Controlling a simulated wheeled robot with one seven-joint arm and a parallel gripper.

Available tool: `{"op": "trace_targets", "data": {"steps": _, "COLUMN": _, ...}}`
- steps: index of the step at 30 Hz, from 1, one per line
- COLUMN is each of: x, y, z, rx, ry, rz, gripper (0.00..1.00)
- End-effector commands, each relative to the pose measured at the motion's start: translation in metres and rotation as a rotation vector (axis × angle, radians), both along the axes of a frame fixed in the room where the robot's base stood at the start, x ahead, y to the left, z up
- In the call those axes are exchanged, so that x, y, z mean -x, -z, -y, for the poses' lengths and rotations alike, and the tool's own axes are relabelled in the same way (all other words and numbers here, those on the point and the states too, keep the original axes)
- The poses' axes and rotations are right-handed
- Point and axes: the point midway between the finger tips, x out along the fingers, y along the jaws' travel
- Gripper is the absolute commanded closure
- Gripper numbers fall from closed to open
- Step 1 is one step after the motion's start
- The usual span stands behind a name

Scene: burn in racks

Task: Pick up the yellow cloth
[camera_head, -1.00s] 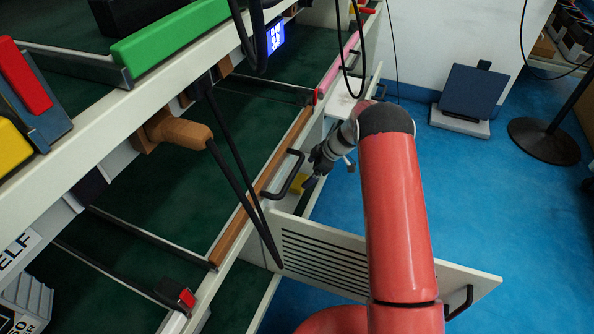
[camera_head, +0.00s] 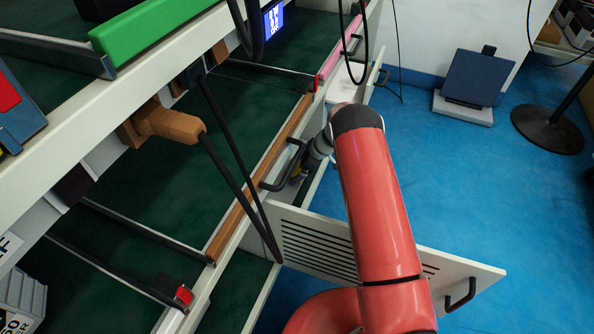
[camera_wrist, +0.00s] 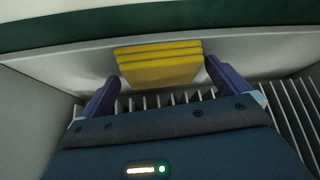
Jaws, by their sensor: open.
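The yellow cloth (camera_wrist: 160,64) lies folded in a stack of layers against the inner wall of a drawer, in the wrist view. A small bit of yellow also shows behind my wrist in the head view. My gripper (camera_wrist: 162,88) is open, with one blue finger on each side of the cloth's near part. I cannot tell whether the fingers touch it. In the head view the arm hides most of the gripper.
The grey drawer (camera_wrist: 35,110) has a slatted floor and walls close around my gripper. Black cables hang in front of the rack (camera_head: 115,215).

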Motion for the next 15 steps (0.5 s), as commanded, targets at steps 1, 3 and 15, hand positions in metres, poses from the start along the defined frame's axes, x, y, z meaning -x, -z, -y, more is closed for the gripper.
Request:
{"op": "trace_targets", "data": {"steps": 1, "x": -0.0001, "y": -0.0003, "z": 0.0002, "rx": 0.0, "ry": 0.0, "rz": 0.0, "gripper": 0.0}}
{"op": "trace_targets", "data": {"steps": 3, "x": -0.0001, "y": -0.0003, "z": 0.0002, "rx": 0.0, "ry": 0.0, "rz": 0.0, "gripper": 0.07}}
{"op": "trace_targets", "data": {"steps": 15, "x": -0.0001, "y": -0.0006, "z": 0.0003, "rx": 0.0, "ry": 0.0, "rz": 0.0, "gripper": 0.37}}
